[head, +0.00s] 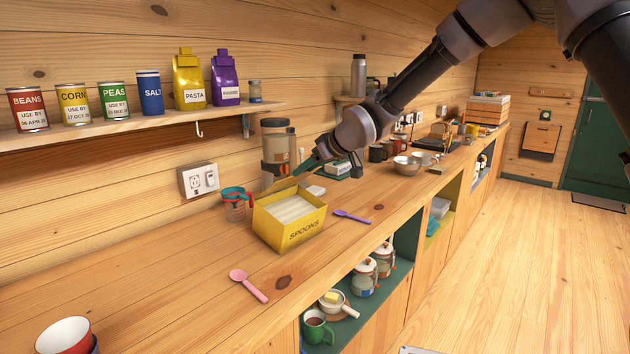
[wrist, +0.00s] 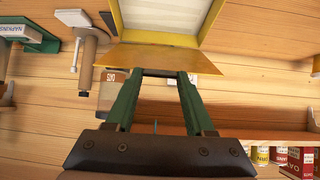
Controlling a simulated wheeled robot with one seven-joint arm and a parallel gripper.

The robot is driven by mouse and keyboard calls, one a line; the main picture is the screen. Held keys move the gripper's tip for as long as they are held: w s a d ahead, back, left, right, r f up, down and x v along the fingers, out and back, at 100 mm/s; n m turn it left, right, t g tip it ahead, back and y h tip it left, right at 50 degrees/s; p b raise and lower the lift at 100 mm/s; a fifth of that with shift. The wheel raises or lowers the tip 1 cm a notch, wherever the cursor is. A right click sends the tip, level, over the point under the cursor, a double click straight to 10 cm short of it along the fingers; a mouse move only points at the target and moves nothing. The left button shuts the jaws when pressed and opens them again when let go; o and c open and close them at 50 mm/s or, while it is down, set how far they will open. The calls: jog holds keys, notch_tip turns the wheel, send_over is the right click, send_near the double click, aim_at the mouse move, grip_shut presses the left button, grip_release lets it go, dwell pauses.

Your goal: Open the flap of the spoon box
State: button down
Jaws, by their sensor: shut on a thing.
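The yellow spoon box (head: 290,236), lettered SPOONS on its front, stands on the wooden counter. Its top is open and a pale ridged inside shows; the inside also shows at the top of the wrist view (wrist: 160,16). The flap (head: 284,187) is raised along the box's back edge. In the wrist view the flap (wrist: 165,58) is a yellow-orange panel standing out from the box's edge. My gripper (head: 303,170) is behind and above the box. Its green fingers (wrist: 158,75) are shut on the flap's outer edge, and their tips are partly hidden by it.
A purple spoon (head: 352,216) lies right of the box and a pink spoon (head: 248,284) lies in front. A red-and-teal measuring cup (head: 236,200) and a tall dispenser (head: 277,150) stand close behind. The shelf (head: 140,122) holds cans and bags. The counter's left is mostly clear.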

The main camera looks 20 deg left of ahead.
aim_at(292, 180)
jog(key=a+r+h, duration=0.1)
jog(key=w+a+g+h, duration=0.1)
jog(key=a, duration=0.1)
jog(key=w+a+r+h, duration=0.1)
jog(key=a, duration=0.1)
jog(key=shift+r+g, duration=0.3)
jog(key=shift+g, duration=0.1)
jog(key=shift+w+a+r+h, duration=0.1)
jog(key=shift+w+a+h, duration=0.25)
jog(key=shift+a+h, duration=0.05)
dwell(0.4)
jog(key=shift+c, duration=1.2)
grip_release()
jog(key=v, duration=1)
jog(key=shift+d+r, duration=0.2)
jog(key=shift+r, duration=0.1)
jog(key=shift+s, duration=0.1)
